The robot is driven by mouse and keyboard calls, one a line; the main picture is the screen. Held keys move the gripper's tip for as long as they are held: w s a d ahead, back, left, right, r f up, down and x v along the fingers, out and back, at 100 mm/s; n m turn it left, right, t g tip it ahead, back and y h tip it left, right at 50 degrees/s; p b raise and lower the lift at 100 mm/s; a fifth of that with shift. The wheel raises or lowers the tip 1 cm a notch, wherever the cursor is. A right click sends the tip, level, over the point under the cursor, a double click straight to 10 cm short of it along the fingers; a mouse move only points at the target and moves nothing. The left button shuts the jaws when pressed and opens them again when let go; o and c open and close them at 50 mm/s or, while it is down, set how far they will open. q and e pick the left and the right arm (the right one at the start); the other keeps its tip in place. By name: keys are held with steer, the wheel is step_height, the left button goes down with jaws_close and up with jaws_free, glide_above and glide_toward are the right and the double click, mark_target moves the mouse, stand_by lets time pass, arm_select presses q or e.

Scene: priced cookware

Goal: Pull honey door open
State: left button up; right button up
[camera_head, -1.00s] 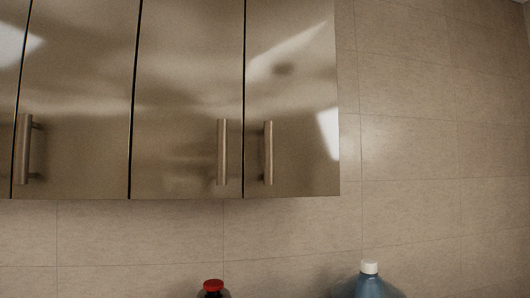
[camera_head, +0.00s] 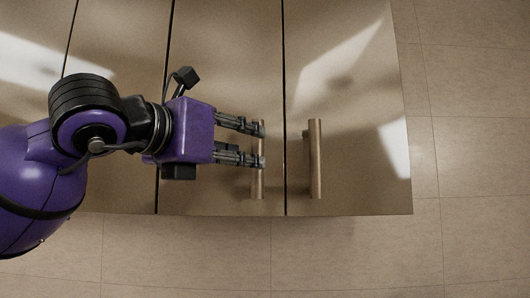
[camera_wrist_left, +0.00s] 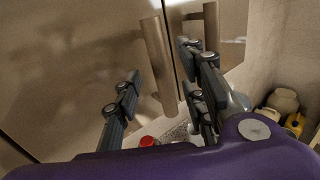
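The cabinet has several flat, glossy honey-brown doors. One door (camera_head: 215,60) carries a vertical bar handle (camera_head: 257,184) near its right edge. The right-hand door (camera_head: 350,110) has its own bar handle (camera_head: 316,160) near its left edge. The doors look shut, with thin dark gaps between them. My left gripper (camera_head: 262,145) is open, its fingertips overlapping the first handle in the head view. In the left wrist view, this handle (camera_wrist_left: 158,62) shows between the two spread fingers (camera_wrist_left: 160,90); contact cannot be told. The right gripper is out of view.
Tiled wall (camera_head: 470,150) lies right of and below the cabinet. In the left wrist view, a red cap (camera_wrist_left: 148,141) shows below the handle and yellow items (camera_wrist_left: 295,123) stand at the far right. The second handle (camera_wrist_left: 210,25) is close to the right finger.

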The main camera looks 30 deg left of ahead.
mark_target(254, 150)
arm_select(q)
steer(key=w, duration=0.5)
steer(key=shift+w+d, duration=0.1)
steer(key=shift+d, duration=0.05)
jaws_close()
